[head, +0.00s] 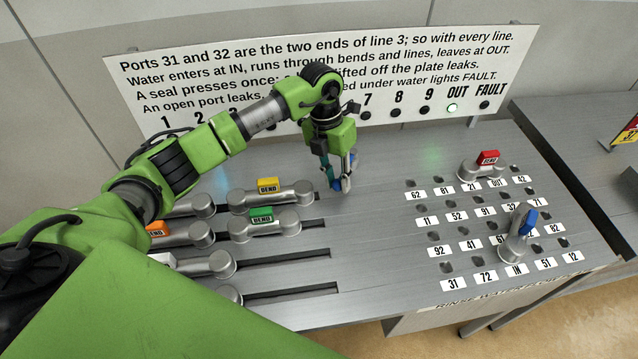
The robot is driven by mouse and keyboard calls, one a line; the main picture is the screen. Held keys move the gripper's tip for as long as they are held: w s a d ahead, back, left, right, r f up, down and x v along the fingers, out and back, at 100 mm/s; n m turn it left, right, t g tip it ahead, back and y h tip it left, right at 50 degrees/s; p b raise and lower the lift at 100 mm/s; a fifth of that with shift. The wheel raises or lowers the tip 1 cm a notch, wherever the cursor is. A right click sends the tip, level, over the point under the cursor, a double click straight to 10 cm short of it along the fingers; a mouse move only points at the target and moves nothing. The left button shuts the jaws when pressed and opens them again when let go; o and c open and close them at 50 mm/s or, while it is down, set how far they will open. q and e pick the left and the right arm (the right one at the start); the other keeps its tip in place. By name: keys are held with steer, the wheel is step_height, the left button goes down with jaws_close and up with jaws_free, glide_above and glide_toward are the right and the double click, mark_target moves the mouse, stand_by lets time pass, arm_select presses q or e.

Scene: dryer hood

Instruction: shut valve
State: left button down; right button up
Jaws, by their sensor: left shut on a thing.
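My left gripper (337,178) points down at the back middle of the grey metal plate. It is shut on a small blue and silver piece (337,185), which looks like a valve handle; the fingers hide most of it, so its turn angle cannot be told. A silver pipe piece with a blue top (528,222) stands near the IN label, at the right of the plate. My right gripper is not in view.
Silver pieces with a yellow tag (268,186) and a green tag (262,216) lie by slots at left. A red-tagged piece (488,158) sits among the numbered ports. The sign (330,75) stands behind; its OUT lamp (452,108) glows green. The middle is clear.

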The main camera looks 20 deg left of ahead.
arm_select(q)
steer(key=d+n, duration=0.2)
steer(key=d, duration=0.1)
steer(key=shift+w+n+t, duration=0.15)
steer(key=shift+n+t, duration=0.15)
steer(key=shift+w+d+n+b, duration=0.25)
steer(key=shift+d+n+b, duration=0.15)
steer(key=shift+d+n, duration=0.3)
steer(key=shift+w+d+n+t, duration=0.3)
steer(key=shift+d+n, duration=0.3)
steer(key=shift+n, duration=0.2)
steer(key=shift+w+d+n+b, duration=0.25)
steer(key=shift+d+n+b, duration=0.05)
steer(key=shift+n, duration=0.1)
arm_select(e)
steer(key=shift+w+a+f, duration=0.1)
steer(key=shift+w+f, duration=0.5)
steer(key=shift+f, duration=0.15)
arm_select(q)
steer(key=shift+r, duration=0.1)
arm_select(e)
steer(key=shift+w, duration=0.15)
arm_select(q)
steer(key=c, duration=1.8)
jaws_free()
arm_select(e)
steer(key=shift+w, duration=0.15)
arm_select(q)
steer(key=v, duration=1.2)
steer(key=shift+d, duration=0.15)
